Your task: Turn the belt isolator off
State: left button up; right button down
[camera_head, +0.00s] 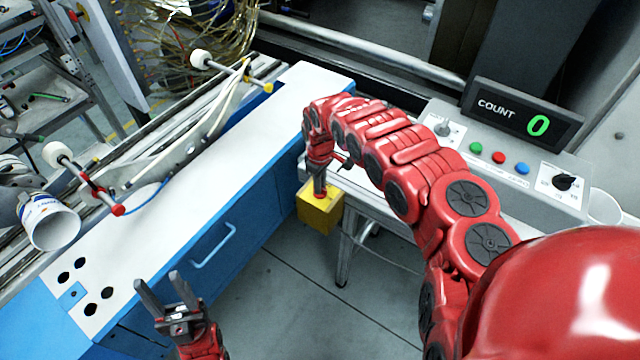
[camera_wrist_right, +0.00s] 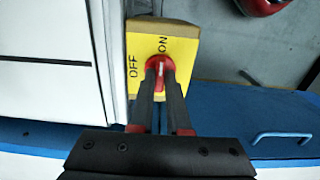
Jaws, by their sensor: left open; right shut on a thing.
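The belt isolator is a yellow box (camera_head: 318,212) with a red knob, at the end of the machine frame beside the blue cabinet. In the right wrist view the yellow box (camera_wrist_right: 180,45) carries the words OFF and ON, and its red knob (camera_wrist_right: 158,64) has a white mark that lies nearer the ON side. My right gripper (camera_wrist_right: 160,75) is shut on the red knob; in the head view the gripper (camera_head: 319,185) reaches down onto the top of the box. My left gripper (camera_head: 165,292) is open and empty in front of the blue cabinet.
A control panel (camera_head: 500,160) with green, red and blue buttons and a black dial stands at the right, below a COUNT display (camera_head: 520,115) reading 0. The blue cabinet (camera_head: 240,225) has a handle. A white cup (camera_head: 48,222) lies at the left. Grey floor is free between.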

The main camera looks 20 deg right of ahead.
jog(key=shift+n, duration=0.3)
jog(key=n, duration=0.4)
jog(key=n+b, duration=0.1)
jog(key=n, duration=0.3)
jog(key=n+b, duration=0.1)
jog(key=n, duration=0.3)
jog(key=shift+n, duration=0.3)
jog(key=n+b, duration=0.2)
jog(key=n, duration=0.2)
jog(key=shift+n, duration=0.3)
jog(key=c, duration=0.9)
grip_release()
jog(key=shift+r, duration=0.15)
